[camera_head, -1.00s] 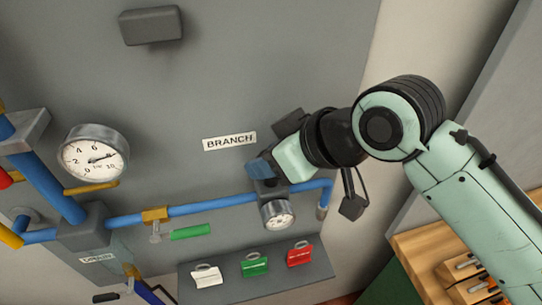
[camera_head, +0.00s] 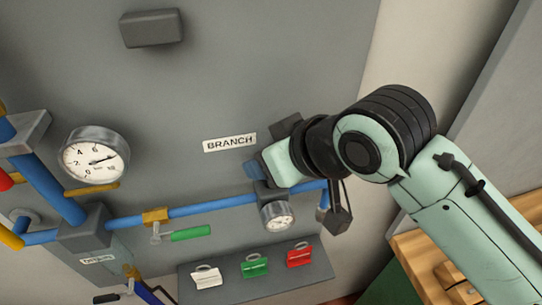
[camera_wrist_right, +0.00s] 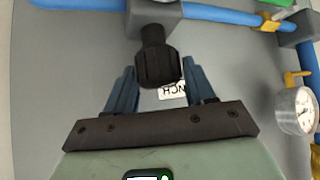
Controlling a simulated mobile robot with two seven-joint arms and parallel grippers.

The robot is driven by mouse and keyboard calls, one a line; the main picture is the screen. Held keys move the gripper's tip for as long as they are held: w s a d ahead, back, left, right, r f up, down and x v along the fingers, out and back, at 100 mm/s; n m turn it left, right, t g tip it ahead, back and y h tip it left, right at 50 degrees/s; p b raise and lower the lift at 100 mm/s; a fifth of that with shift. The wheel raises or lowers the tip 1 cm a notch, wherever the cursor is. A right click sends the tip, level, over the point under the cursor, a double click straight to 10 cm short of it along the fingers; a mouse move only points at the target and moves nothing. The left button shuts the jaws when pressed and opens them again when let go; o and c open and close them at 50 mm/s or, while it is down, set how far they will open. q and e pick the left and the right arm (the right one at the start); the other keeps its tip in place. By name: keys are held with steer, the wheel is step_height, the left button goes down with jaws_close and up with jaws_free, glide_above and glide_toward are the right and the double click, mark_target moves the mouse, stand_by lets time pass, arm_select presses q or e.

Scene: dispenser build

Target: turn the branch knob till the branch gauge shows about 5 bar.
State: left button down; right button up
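The branch gauge (camera_head: 277,217) is a small round white dial on the blue pipe, below the BRANCH label (camera_head: 230,142). Its needle is too small to read. The branch knob (camera_wrist_right: 158,66) is black and ribbed, and sits on a grey block in the right wrist view. In the head view my right gripper hides it. My right gripper (camera_wrist_right: 160,80) has its two blue fingers apart, one on each side of the knob. I cannot tell whether the fingers touch it. In the head view the right gripper (camera_head: 252,169) is above the gauge. My left gripper is not in view.
A larger gauge (camera_head: 95,155) is at the left, and a green-handled valve (camera_head: 188,233) hangs on the blue pipe (camera_head: 215,207). White, green and red tags (camera_head: 255,265) sit on a grey ledge below. A grey box (camera_head: 151,28) is on the panel above.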

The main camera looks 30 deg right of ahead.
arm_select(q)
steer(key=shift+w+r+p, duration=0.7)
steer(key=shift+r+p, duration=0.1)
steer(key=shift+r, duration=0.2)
arm_select(e)
steer(key=v, duration=1.3)
steer(key=shift+s, duration=0.15)
steer(key=shift+r, duration=0.1)
